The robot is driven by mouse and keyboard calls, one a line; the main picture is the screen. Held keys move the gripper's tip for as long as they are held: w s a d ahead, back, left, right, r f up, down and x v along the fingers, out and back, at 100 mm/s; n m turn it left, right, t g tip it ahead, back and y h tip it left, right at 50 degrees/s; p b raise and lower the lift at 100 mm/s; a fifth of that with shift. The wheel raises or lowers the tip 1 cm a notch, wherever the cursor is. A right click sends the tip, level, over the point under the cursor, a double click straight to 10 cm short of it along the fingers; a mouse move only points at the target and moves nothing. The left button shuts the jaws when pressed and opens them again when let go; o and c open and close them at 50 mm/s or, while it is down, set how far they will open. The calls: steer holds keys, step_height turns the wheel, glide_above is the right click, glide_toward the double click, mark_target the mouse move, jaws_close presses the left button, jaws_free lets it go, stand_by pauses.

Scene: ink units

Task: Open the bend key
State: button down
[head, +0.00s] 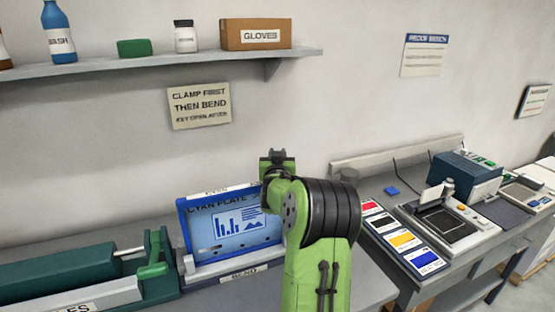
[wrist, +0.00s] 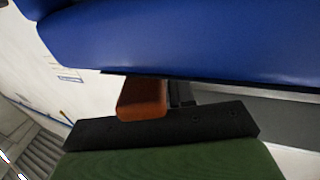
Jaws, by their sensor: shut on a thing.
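The bend station with a blue frame (head: 184,234) holds a light blue cyan plate (head: 225,240) upright, above a label reading BEND. My green arm stands in front of its right end and hides my jaws in the head view. In the wrist view, my gripper (wrist: 180,92) is shut on an orange-brown block (wrist: 142,98), which appears to be the bend key. A dark bar and green body of mine lie below it. A blue surface (wrist: 190,38), apparently the frame, fills the top. The far end of the block is hidden.
A green machine (head: 155,255) stands left of the frame. To the right are colour cards (head: 402,240) and a device with a dark screen (head: 445,230). A shelf (head: 150,62) with bottles and a gloves box runs above.

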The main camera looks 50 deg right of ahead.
steer(key=shift+w+m+g+h+b, duration=0.1)
steer(key=shift+m+g+h+b, duration=0.45)
steer(key=shift+g, duration=0.25)
steer(key=shift+m, duration=0.25)
steer(key=c, duration=1)
jaws_free()
steer(key=shift+c, duration=0.2)
steer(key=b+v, duration=0.4)
steer(key=v, duration=1.2)
steer(key=shift+b, duration=0.35)
steer(key=shift+w, duration=0.2)
steer(key=shift+c, duration=0.4)
